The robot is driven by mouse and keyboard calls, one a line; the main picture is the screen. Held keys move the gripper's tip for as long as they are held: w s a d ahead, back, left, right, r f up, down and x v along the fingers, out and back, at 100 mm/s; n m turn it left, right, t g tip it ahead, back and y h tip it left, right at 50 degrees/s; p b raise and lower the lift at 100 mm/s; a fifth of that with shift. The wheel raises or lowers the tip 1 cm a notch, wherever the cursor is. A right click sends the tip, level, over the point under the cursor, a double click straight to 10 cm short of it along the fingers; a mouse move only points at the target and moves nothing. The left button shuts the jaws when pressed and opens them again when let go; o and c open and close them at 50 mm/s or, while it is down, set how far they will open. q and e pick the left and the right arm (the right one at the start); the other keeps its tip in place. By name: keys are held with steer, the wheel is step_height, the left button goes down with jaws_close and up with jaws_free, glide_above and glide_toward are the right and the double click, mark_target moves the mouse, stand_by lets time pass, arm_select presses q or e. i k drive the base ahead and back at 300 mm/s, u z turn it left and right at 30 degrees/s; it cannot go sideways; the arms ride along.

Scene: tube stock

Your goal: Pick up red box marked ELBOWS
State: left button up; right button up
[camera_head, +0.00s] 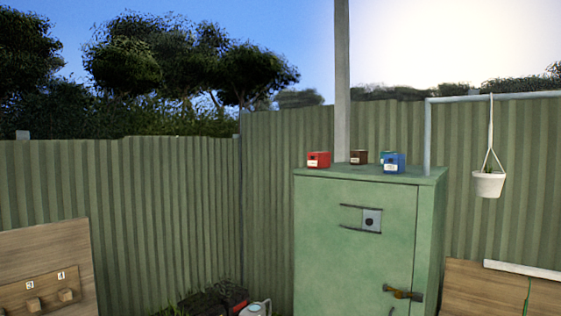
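A small red box (318,159) with a pale label stands on top of the green metal cabinet (356,235), near its left end. The label is too small to read, so I cannot tell whether it says ELBOWS. A dark brown box (358,157) and a blue box (394,163) stand to its right on the same top. A green-teal box (384,156) is partly hidden behind the blue one. Neither of my grippers is in view.
A wooden board with numbered pegs (45,270) stands at lower left. A white pot (489,183) hangs at right, above a wooden panel (490,288). Dark and red items and a pale can (256,308) lie left of the cabinet's foot. Corrugated fence (180,210) closes the back.

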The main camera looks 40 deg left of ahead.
mark_target(316, 160)
steer(key=u, duration=0.9)
steer(key=i, duration=0.8)
steer(key=u, duration=0.85)
